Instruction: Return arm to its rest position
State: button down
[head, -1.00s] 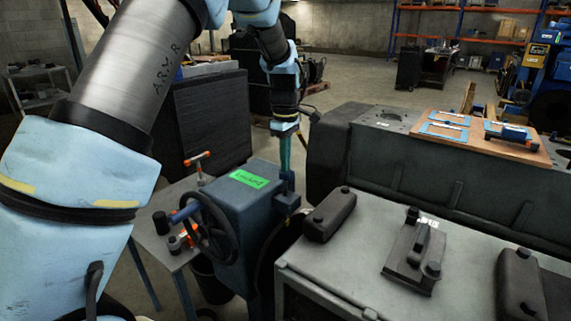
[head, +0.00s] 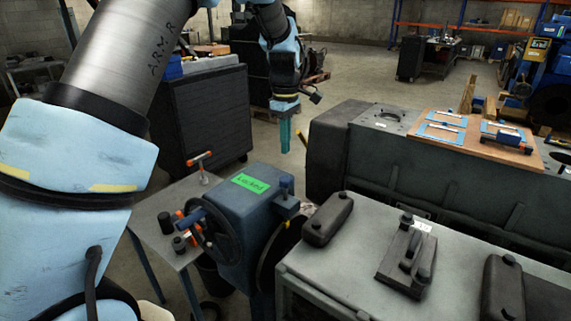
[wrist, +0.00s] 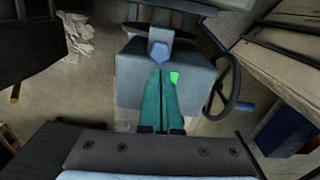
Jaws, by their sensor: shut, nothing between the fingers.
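My gripper (head: 284,136) hangs from my light-blue arm in the head view, its teal fingers together and pointing down. It is above and behind the blue-grey machine box (head: 248,207) with a green label, with clear space between them. In the wrist view my teal fingers (wrist: 161,100) lie side by side with nothing held. The box (wrist: 190,84), its green label and its handwheel (wrist: 222,90) show beyond the fingers.
A small side table (head: 158,214) with an orange-handled tool stands left of the box. A grey bench (head: 352,262) with dark parts is at front right. A wooden board (head: 500,150) lies on the dark engine block behind. A black cabinet (head: 200,122) stands behind the table. Open floor lies beyond.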

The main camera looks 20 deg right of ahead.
jog(key=shift+f, duration=0.1)
jog(key=a+m+b, duration=0.2)
jog(key=a+m, duration=0.2)
jog(key=a, duration=1.9)
jog(key=s+a+f+m+t+b, duration=0.1)
jog(key=s+a+f+m, duration=0.2)
jog(key=s+a, duration=0.8)
jog(key=a+m, duration=0.1)
jog(key=a, duration=0.1)
jog(key=shift+a+f+t, duration=0.15)
jog(key=shift+a+t, duration=0.15)
jog(key=shift+a, duration=0.05)
